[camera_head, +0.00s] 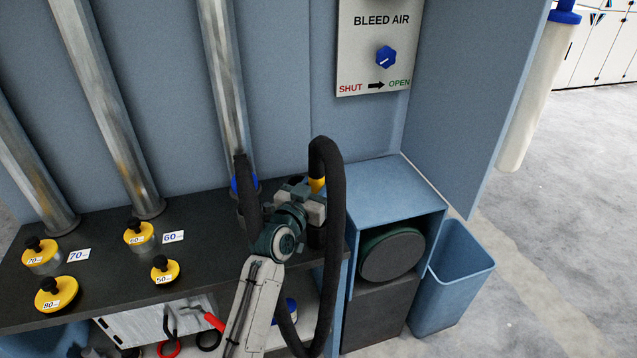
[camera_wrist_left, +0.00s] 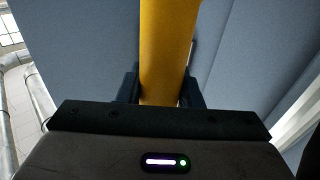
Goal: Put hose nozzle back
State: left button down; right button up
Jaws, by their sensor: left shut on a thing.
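The hose nozzle shows as a yellow grip (camera_head: 317,185) with a black hose (camera_head: 336,220) arching up from it and down past the bench edge. My left gripper (camera_head: 313,198) is shut around the yellow grip, above the right end of the dark bench top. In the left wrist view the yellow grip (camera_wrist_left: 167,50) stands between the two fingers. The nozzle's lower end is hidden by my gripper and the hose, so I cannot tell whether it sits in a holder. My right gripper is not in view.
Steel pipes (camera_head: 105,100) rise from the bench (camera_head: 110,275), with several yellow-topped knobs (camera_head: 40,250) at left. A blue cabinet (camera_head: 395,190) and blue bin (camera_head: 455,275) stand at right. A BLEED AIR panel (camera_head: 375,55) is above. Floor at right is clear.

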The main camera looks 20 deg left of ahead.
pick_arm(q)
jog(key=c, duration=1.1)
grip_release()
jog(key=shift+f, duration=0.1)
jog(key=shift+o, duration=0.4)
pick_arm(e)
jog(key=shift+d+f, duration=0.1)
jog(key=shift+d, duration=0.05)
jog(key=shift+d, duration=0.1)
pick_arm(q)
jog(key=shift+s, duration=0.25)
jog(key=b+v, duration=0.2)
jog(key=v, duration=0.9)
jog(key=shift+s+b, duration=0.25)
jog(key=shift+b, duration=0.15)
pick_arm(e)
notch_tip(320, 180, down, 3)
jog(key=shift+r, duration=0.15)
